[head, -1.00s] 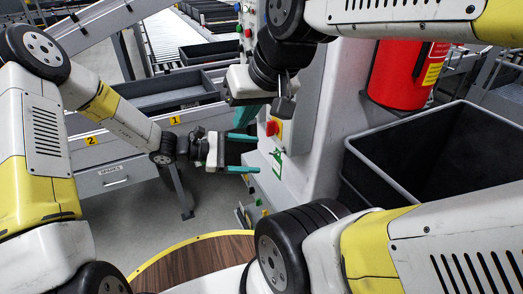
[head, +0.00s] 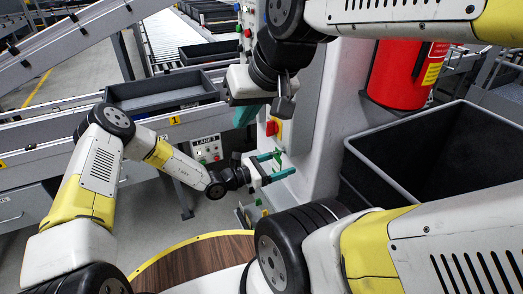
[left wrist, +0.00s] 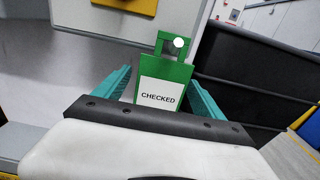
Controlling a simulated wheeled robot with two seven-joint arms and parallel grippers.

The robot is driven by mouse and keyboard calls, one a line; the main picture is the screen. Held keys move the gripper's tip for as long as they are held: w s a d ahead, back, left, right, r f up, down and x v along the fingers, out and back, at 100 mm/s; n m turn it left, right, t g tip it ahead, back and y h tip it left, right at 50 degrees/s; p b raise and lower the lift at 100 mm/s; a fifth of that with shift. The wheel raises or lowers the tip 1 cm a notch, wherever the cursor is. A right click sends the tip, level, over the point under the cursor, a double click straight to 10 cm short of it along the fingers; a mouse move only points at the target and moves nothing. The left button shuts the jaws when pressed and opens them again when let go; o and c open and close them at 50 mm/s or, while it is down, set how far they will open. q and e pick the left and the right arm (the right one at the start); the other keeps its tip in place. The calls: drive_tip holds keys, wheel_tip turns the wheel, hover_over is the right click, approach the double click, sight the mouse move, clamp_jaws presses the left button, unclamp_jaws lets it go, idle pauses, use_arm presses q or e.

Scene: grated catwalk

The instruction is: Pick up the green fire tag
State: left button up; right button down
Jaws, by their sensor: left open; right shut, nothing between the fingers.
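The green fire tag (left wrist: 163,82) hangs upright from a round peg through its top loop in the left wrist view, with a white "CHECKED" label. In the head view the tag (head: 279,160) shows as a small green patch on the grey column, partly hidden by my gripper. My left gripper (head: 283,164) is open, with its teal fingers on either side of the tag. In the left wrist view the gripper (left wrist: 160,78) has a finger left and right of the tag, and the palm hides its bottom edge. My right gripper (head: 245,115) is shut and empty, higher up before the column.
A red fire extinguisher (head: 402,75) is on the column's right side. A dark open bin (head: 400,180) stands to the right. A red button on a yellow plate (head: 272,128) sits above the tag. A grey tray (head: 165,105) lies on the conveyor at left.

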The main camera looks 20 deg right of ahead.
use_arm(q)
drive_tip(key=shift+w+d, duration=0.1)
drive_tip(key=shift+d, duration=0.65)
drive_tip(key=c, duration=1.4)
drive_tip(key=shift+r, duration=0.1)
drive_tip(key=shift+a+r, duration=0.1)
